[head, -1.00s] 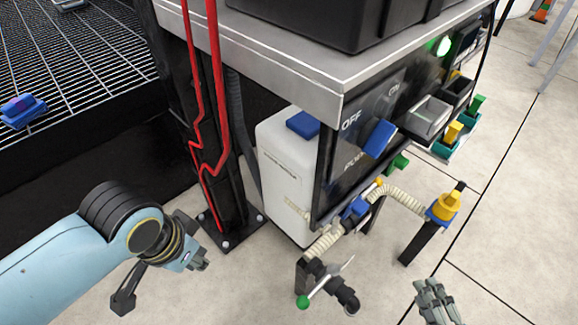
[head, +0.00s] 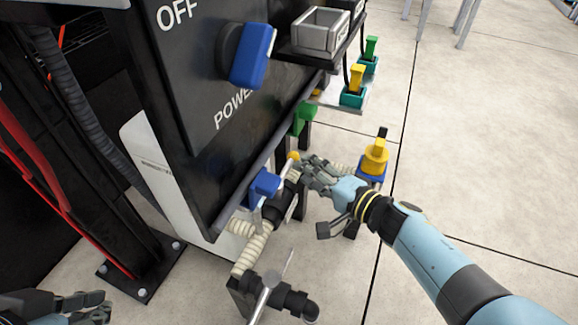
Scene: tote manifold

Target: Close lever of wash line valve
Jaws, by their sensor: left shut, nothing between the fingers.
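A low pipe run with cream ribbed hose (head: 255,250) and black fittings stands under the dark panel's lower edge. A slim metal lever (head: 285,265) stands tilted on its near end. A second small lever with a yellow tip (head: 294,157) shows farther along, by a black fitting and a blue block (head: 264,185). I cannot tell which lever belongs to the wash line valve. My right gripper (head: 308,172) is at the yellow-tipped lever, its fingers close to it; contact and finger gap are unclear. My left gripper (head: 98,305) is shut and empty at the lower left, away from the pipes.
The panel (head: 190,100) with a blue power knob (head: 252,55) overhangs the pipes. A yellow-topped fitting (head: 375,158) stands on a post to the right. A black post's base plate (head: 140,265) and red hoses are at left.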

